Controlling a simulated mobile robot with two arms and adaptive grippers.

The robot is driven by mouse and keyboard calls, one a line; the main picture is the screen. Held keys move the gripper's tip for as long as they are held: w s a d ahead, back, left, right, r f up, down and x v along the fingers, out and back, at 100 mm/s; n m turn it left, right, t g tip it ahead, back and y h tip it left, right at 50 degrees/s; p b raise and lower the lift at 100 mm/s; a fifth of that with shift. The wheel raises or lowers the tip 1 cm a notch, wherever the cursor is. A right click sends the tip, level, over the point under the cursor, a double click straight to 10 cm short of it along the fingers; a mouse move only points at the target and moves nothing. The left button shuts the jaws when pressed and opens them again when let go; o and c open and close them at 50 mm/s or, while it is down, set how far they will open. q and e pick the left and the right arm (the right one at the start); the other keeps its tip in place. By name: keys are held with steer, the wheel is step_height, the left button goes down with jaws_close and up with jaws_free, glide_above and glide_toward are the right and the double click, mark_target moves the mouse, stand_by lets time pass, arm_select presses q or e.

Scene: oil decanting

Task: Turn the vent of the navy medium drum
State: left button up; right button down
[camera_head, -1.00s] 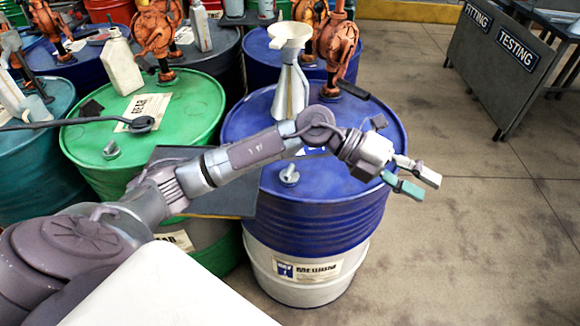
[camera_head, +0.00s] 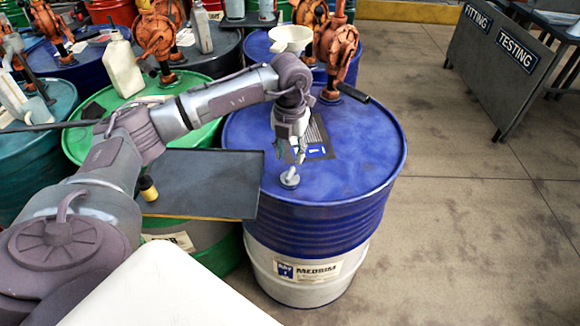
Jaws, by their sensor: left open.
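The navy medium drum (camera_head: 345,205) stands in the middle, blue above and white below, with a label on its lower front. Its vent (camera_head: 289,180) is a small grey fitting near the front of the lid. My left gripper (camera_head: 296,158) points down just above the vent, with its fingers apart. I cannot tell whether a fingertip touches the vent. My right gripper is out of view.
A green drum (camera_head: 80,145) with a white bottle (camera_head: 123,67) is left. A dark tray (camera_head: 215,185) holds a small yellow-and-black item (camera_head: 148,188).

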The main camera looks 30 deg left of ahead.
mark_target(290, 172)
arm_select(q)
step_height(290, 172, down, 7)
steer(key=shift+r+p, duration=0.2)
steer(key=shift+p, duration=0.3)
jaws_close()
